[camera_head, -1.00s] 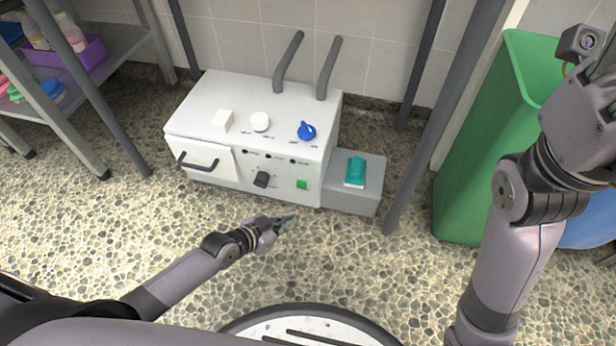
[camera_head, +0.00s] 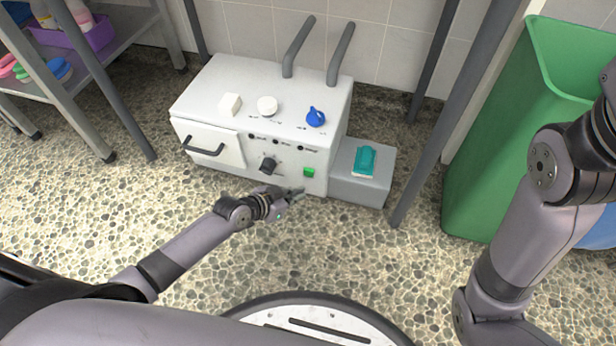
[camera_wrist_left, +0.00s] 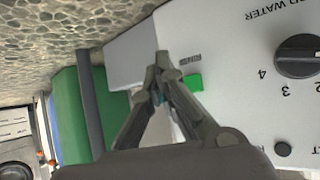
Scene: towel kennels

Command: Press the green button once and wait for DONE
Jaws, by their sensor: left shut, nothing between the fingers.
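The green button (camera_head: 309,172) is a small square on the lower right of the front of a white machine (camera_head: 215,110). In the left wrist view the green button (camera_wrist_left: 193,83) shows just beside my left fingertips, partly behind one finger. My left gripper (camera_head: 298,192) is shut and empty, just below and left of the button in the head view. I cannot tell whether it touches the panel. In the left wrist view its fingertips (camera_wrist_left: 160,62) meet. No DONE text is readable. My right gripper is out of view; only my right arm shows.
A dark knob (camera_head: 268,165), a door handle (camera_head: 204,150) and small indicators are on the front. A blue valve (camera_head: 315,117) is on top. A grey box (camera_head: 360,190) with a teal item (camera_head: 364,160) stands right. A green bin (camera_head: 490,150) and grey posts flank the machine.

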